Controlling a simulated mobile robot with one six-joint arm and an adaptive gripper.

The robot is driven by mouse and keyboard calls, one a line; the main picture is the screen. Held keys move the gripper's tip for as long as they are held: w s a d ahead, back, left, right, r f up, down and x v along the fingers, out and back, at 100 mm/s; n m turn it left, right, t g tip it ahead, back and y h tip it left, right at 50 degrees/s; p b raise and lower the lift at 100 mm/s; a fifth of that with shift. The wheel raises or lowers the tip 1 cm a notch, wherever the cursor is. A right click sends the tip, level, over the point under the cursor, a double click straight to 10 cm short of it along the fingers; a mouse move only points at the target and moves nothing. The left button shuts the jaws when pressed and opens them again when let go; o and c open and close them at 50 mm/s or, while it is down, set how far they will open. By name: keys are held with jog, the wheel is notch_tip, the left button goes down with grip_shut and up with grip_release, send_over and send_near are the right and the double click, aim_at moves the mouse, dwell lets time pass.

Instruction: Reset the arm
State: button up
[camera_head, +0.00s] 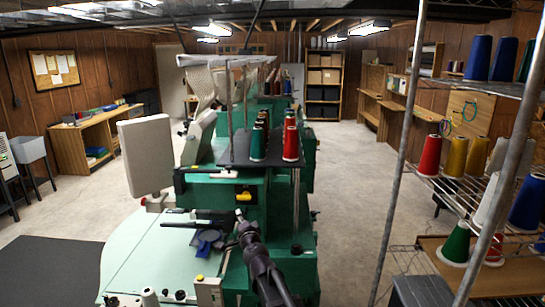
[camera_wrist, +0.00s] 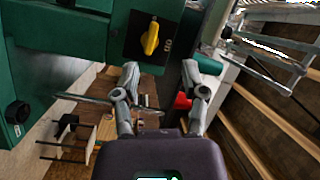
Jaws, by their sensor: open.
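My gripper (camera_wrist: 163,82) is open in the wrist view, its two grey fingers apart with nothing held between them. Beyond the fingers is the green machine (camera_wrist: 60,30) with a yellow rotary switch (camera_wrist: 150,38) on a dark plate. In the head view my dark arm (camera_head: 258,262) reaches up from the bottom middle, in front of the green machine (camera_head: 225,190). The fingertips cannot be made out clearly there.
Red cones (camera_head: 291,143) and green cones (camera_head: 258,143) stand on the machine's top. A wire rack (camera_head: 400,150) with several thread cones is close on the right. A pale green table (camera_head: 150,255) is at lower left. Floor is open on the left (camera_head: 85,210).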

jog(key=s+d+f+n+g, duration=1)
jog(key=s+d+f+g, duration=0.15)
jog(key=s+f, duration=0.2)
jog(key=s+d+f+g+h, duration=0.2)
jog(key=s+d+g, duration=0.1)
jog(key=s+d, duration=0.4)
jog(key=s+d+f+g+h, duration=0.3)
jog(key=s+d, duration=0.3)
jog(key=d, duration=0.3)
jog(key=shift+s+d+f+h, duration=0.15)
jog(key=shift+s+h, duration=0.15)
jog(key=shift+s, duration=0.1)
